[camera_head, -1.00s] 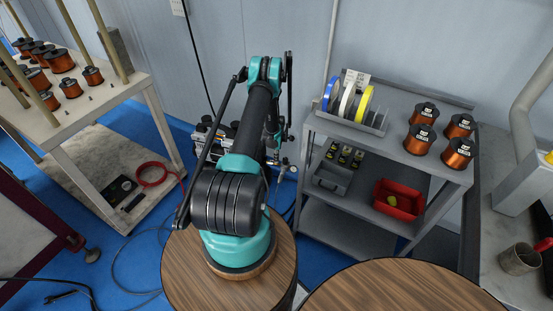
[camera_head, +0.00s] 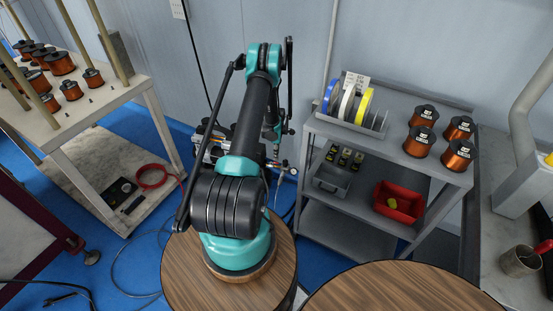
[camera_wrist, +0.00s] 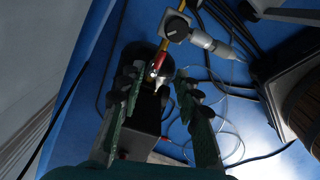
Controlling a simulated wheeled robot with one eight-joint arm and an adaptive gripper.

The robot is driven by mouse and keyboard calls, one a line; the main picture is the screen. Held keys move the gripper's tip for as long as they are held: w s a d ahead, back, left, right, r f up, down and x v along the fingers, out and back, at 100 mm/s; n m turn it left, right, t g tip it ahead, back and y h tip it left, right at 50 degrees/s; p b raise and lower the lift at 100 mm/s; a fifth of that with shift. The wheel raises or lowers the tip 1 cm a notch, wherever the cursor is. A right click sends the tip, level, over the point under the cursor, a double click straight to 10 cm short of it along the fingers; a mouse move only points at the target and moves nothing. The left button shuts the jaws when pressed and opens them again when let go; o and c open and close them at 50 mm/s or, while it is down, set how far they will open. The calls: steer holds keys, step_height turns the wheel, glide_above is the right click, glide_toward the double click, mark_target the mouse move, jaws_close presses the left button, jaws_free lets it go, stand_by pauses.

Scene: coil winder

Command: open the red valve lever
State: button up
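The red valve lever (camera_wrist: 159,60) shows in the wrist view, near the top centre, beside a grey fitting with a round dark knob and a yellow pipe. My gripper (camera_wrist: 160,74) is open, with one dark green finger on each side. The lever appears between the fingertips in the picture; contact or depth cannot be told. In the head view my arm reaches down behind the round wooden table, and its end is near pipe fittings with small gauges (camera_head: 284,165). The lever cannot be made out there.
A dark box (camera_wrist: 138,140) lies below the fingers in the wrist view, with loose hoses on the blue floor. A grey shelf cart (camera_head: 345,225) stands right of my arm. A workbench with copper spools (camera_head: 72,125) stands at left.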

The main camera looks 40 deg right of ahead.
step_height(320, 180, up, 6)
steer(key=shift+r, duration=0.15)
stand_by(0.5)
